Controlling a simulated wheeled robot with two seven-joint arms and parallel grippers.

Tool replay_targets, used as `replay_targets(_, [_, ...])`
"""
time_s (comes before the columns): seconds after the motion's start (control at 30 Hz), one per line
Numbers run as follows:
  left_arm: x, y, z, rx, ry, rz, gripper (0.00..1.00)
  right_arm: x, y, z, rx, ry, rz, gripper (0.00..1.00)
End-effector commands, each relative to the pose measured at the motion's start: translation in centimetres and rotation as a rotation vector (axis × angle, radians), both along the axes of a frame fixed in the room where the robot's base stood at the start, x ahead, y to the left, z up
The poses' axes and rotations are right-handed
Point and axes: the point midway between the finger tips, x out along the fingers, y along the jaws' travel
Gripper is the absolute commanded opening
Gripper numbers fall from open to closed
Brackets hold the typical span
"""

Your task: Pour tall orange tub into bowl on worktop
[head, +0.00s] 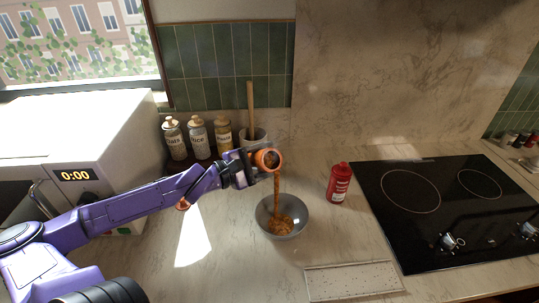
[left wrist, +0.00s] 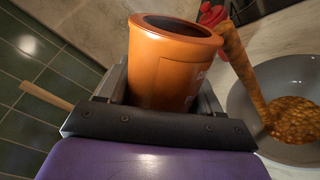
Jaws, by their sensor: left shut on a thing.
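The tall orange tub (head: 268,160) is held tilted on its side by my left gripper (head: 246,168), above the grey bowl (head: 298,205). The left gripper is shut on it. A brown-orange stream (head: 277,188) runs from the tub's mouth down into the bowl, where a chunky orange-brown heap lies. In the left wrist view the orange tub (left wrist: 170,65) sits between the fingers, and the stream (left wrist: 240,65) falls to the grey bowl (left wrist: 290,80) at the right. The bowl stands upright on the worktop (head: 240,270). My right gripper does not show.
A red bottle (head: 339,183) stands right of the bowl, before the black hob (head: 430,205). A flat pale board (head: 352,281) lies in front. Several labelled jars (head: 199,138) and a utensil pot (head: 256,138) stand behind. A white microwave (head: 90,150) is at left.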

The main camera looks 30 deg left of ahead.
Motion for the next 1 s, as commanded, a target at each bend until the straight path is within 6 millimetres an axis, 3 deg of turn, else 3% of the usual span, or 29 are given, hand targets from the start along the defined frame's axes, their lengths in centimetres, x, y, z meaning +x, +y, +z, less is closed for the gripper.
replay_targets(0.2, [0.0, 0.0, -1.8, 0.31, -0.131, -0.002, 0.24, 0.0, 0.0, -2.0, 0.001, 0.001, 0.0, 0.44])
replay_targets(0.43, [-0.1, -0.2, -3.0, 0.454, -0.192, -0.001, 0.24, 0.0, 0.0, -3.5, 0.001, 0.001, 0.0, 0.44])
replay_targets(0.6, [-0.3, -0.6, -1.1, 0.631, -0.268, -0.002, 0.24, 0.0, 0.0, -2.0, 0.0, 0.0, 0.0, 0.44])
replay_targets(1.0, [-0.9, -2.1, 0.8, 1.006, -0.425, -0.002, 0.24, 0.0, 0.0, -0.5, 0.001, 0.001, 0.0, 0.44])
